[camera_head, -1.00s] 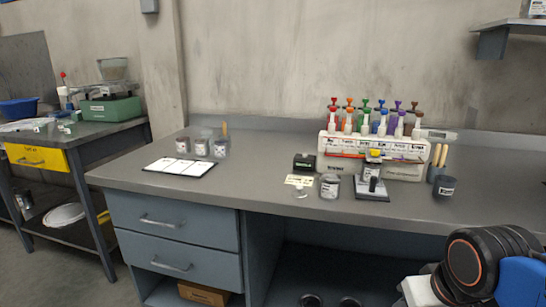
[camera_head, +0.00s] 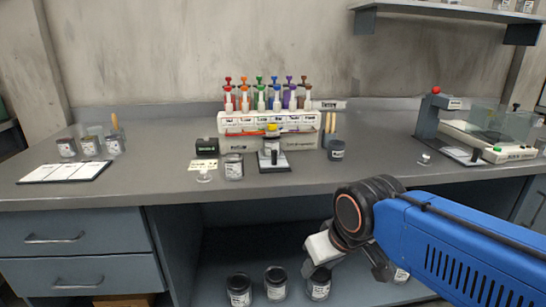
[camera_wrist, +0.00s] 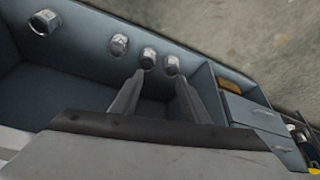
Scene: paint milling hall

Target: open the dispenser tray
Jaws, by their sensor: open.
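The dispenser (camera_head: 268,124) is a white rack on the grey workbench, with coloured pump bottles in a row and labels along its front. A small dark plate with a black upright handle (camera_head: 274,159) and a yellow-topped pot stands at its front; I cannot tell if this is the tray. My gripper (camera_wrist: 161,80) is open and empty in the wrist view, its two grey fingers apart. It points toward the lower shelf and its jars, well away from the dispenser. The head view shows my arm below and to the right of the dispenser.
A labelled jar (camera_head: 234,167), a dark cup (camera_head: 336,150) and a green-black box (camera_head: 206,147) stand near the dispenser. A balance (camera_head: 490,140) is at right. Several jars (camera_head: 275,283) stand underneath. Drawers (camera_head: 72,240) are at left.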

